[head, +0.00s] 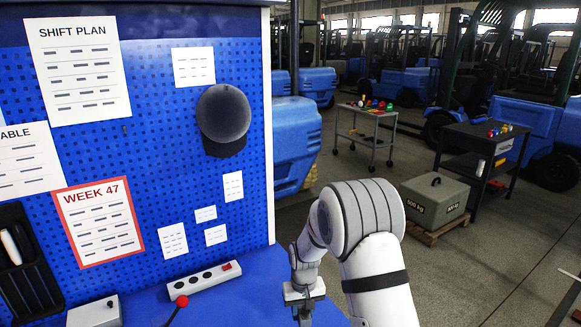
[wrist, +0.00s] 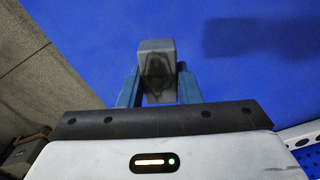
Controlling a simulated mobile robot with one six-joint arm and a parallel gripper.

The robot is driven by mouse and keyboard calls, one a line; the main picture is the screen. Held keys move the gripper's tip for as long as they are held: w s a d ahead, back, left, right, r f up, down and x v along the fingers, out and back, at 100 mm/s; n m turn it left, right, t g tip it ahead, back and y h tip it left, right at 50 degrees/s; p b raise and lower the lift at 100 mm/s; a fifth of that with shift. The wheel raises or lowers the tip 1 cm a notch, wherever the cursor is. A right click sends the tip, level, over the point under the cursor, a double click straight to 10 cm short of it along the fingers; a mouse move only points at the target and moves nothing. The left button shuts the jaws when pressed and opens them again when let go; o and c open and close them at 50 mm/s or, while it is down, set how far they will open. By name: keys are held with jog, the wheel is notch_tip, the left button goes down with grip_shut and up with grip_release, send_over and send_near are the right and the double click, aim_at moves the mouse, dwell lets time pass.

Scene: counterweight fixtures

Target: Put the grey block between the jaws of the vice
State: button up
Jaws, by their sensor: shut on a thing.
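The grey block (wrist: 156,62) shows in the wrist view between the two blue-grey fingers of my gripper (wrist: 158,88). The gripper is shut on it. The block's upper part is light grey and the side towards the camera has a dark patch. A dark shadow lies apart from it on the blue bench top, so the block looks raised. In the head view my gripper (head: 304,306) is at the bottom edge over the bench; its fingertips and the block cannot be made out there. I cannot make out the vice in either view.
On the blue bench (head: 250,300) lie a white power strip (head: 204,280), a red-knobbed lever (head: 181,301) and a small grey box (head: 95,313). A blue pegboard (head: 160,130) rises behind. Right of the bench is open floor with a 500 kg weight (head: 433,198) and carts.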

jog(key=s+d, duration=0.2)
jog(key=d, duration=0.2)
jog(key=s+d+f+m, duration=0.1)
jog(key=s+d, duration=0.1)
jog(key=d, duration=0.2)
jog(key=s+d+m, duration=0.1)
jog(key=s+d, duration=0.1)
jog(key=d, duration=0.2)
jog(key=shift+s+f, duration=0.15)
jog(key=shift+f, duration=0.05)
jog(key=shift+a, duration=0.1)
jog(key=s+a+r+n+b, duration=0.2)
jog(key=s+a+r+n, duration=0.1)
jog(key=a, duration=0.9)
jog(key=s+a+r+n+b, duration=0.2)
jog(key=s+a+n+b, duration=0.1)
jog(key=a, duration=0.8)
jog(key=shift+s+a+f+p, duration=0.15)
jog(key=shift+f+p, duration=0.1)
jog(key=shift+f, duration=2.3)
jog(key=shift+w+a+f+p, duration=0.15)
jog(key=shift+f+p, duration=0.1)
jog(key=shift+f, duration=2.25)
jog(key=o, duration=1)
jog(key=shift+r, duration=0.15)
notch_tip(320, 180, up, 12)
jog(key=b, duration=0.1)
